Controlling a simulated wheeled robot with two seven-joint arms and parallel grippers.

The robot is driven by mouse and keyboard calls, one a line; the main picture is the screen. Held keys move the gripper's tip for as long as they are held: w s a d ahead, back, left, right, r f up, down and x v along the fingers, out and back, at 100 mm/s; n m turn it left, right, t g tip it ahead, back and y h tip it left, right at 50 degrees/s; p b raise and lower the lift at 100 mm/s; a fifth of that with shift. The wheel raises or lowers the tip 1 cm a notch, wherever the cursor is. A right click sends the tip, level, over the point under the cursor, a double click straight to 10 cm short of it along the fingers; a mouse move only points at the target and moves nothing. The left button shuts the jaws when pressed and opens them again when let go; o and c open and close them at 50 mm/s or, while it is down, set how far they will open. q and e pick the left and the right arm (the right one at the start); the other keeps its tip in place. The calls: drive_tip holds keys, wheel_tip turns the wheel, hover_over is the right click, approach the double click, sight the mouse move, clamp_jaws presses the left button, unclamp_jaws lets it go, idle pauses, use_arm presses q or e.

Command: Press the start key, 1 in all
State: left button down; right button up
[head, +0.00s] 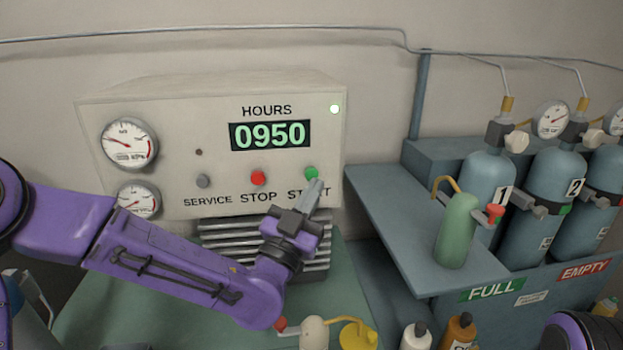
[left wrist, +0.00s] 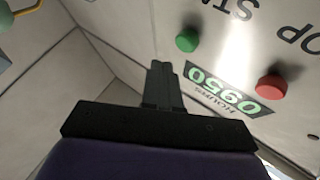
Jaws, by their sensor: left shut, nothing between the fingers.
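The green start key (head: 311,172) is on the front of a beige panel, above the word START. It also shows in the left wrist view (left wrist: 187,39). My left gripper (head: 317,184) is shut and empty, its fingertips just below the green key in the head view and partly covering the START label. In the left wrist view the closed fingers (left wrist: 161,68) end beside the green key, with a visible gap in the picture. I cannot tell how far the tips are from the panel. My right gripper is not in view.
The red stop key (head: 258,178) and grey service key (head: 203,181) sit left of the start key. The display (head: 270,135) reads 0950, and a small lamp (head: 335,109) glows. A green bottle (head: 457,231) stands on the right shelf near numbered cylinders (head: 556,180).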

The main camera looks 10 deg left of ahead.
use_arm(q)
drive_tip(key=s, duration=0.1)
drive_tip(key=s+d+b, duration=0.1)
drive_tip(key=s, duration=0.1)
drive_tip(key=shift+s+d, duration=0.1)
drive_tip(key=shift+d, duration=0.05)
idle(0.5)
